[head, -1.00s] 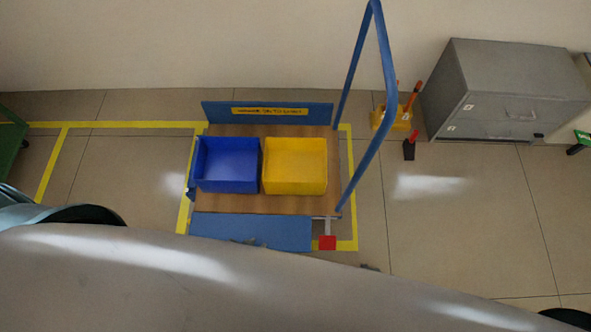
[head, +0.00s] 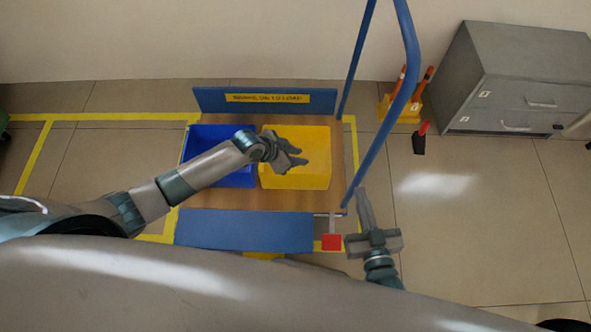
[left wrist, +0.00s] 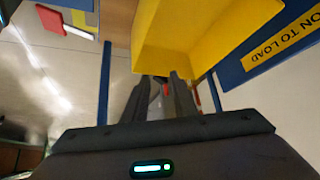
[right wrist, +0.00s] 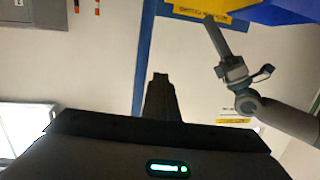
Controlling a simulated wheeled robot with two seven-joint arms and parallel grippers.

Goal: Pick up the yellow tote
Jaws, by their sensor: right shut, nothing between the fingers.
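The yellow tote (head: 313,177) stands on the wooden deck of a cart, right of the blue tote (head: 218,172). It looks empty and upright. My left gripper (head: 302,155) is open and appears over the yellow tote in the head view, hiding part of it. In the left wrist view the yellow tote (left wrist: 180,35) lies just beyond the spread fingertips (left wrist: 159,77); contact cannot be told. My right gripper (head: 362,192) is shut and empty, beside the cart's near right corner. Its closed fingers show in the right wrist view (right wrist: 159,78).
The cart's blue handle (head: 383,130) rises at its right side, close to my right gripper. Blue panels border the deck at back (head: 210,101) and front (head: 245,230). A grey cabinet (head: 515,85) stands at the back right. Floor at the right is largely clear.

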